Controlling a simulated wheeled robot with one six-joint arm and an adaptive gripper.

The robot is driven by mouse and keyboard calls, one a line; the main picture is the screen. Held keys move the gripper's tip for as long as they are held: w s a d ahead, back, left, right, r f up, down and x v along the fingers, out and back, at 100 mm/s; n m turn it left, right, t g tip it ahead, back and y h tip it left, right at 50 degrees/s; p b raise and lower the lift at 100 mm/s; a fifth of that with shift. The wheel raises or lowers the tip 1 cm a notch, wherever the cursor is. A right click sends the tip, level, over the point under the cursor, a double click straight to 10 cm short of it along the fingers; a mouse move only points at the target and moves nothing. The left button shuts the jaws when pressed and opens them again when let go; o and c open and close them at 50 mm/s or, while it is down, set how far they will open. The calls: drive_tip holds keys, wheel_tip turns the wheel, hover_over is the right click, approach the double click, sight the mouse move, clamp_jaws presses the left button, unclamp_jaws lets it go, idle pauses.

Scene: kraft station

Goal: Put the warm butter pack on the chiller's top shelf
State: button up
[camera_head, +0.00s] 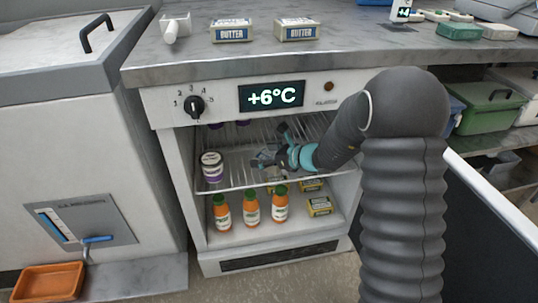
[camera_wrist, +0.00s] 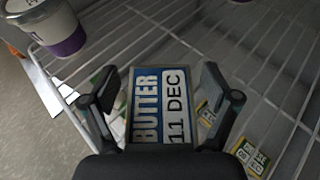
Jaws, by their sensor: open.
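My gripper (camera_head: 275,155) is inside the open chiller (camera_head: 182,180), just over its wire top shelf (camera_head: 240,184). In the wrist view a blue and white butter pack (camera_wrist: 162,103), marked "BUTTER 11 DEC", lies between the two open fingers (camera_wrist: 160,95). Narrow gaps show between the pack and the fingers. The pack appears to rest on the wire shelf (camera_wrist: 262,70), though its underside is hidden. The gripper hides the pack in the head view. Two more butter packs, (camera_head: 231,31) and (camera_head: 296,30), stand on the counter.
A white and purple tub (camera_head: 212,166) is left on the top shelf; it also shows in the wrist view (camera_wrist: 50,27). Several orange bottles (camera_head: 251,208) and yellow packs (camera_head: 319,206) stand below. The chiller's display (camera_head: 271,95) reads +6°C. The door (camera_head: 490,205) is open to the right.

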drive_tip(key=shift+r, duration=0.1)
drive_tip(key=shift+d+r, duration=0.15)
drive_tip(key=shift+d, duration=0.1)
drive_tip(key=v, duration=1.1)
drive_tip(key=shift+s+d, duration=0.2)
drive_tip(key=shift+s, duration=0.05)
drive_tip(key=s+r+n+g+h, duration=0.2)
drive_tip(key=s+r+n, duration=0.2)
drive_tip(key=s+n, duration=0.4)
drive_tip(key=s+r+n+g+h, duration=0.2)
drive_tip(key=s+r+n+h, duration=0.3)
drive_tip(key=s, duration=0.6)
drive_tip(key=s+d+r+n+t+h, duration=0.1)
drive_tip(key=s+d+n+t+h, duration=0.2)
drive_tip(key=s+d+n, duration=0.7)
drive_tip(key=s+d+h, duration=0.1)
drive_tip(key=d, duration=0.2)
drive_tip(key=shift+s+d+r+n+h, duration=0.3)
drive_tip(key=shift+d+n+h, duration=0.05)
drive_tip(key=shift+n+h, duration=0.05)
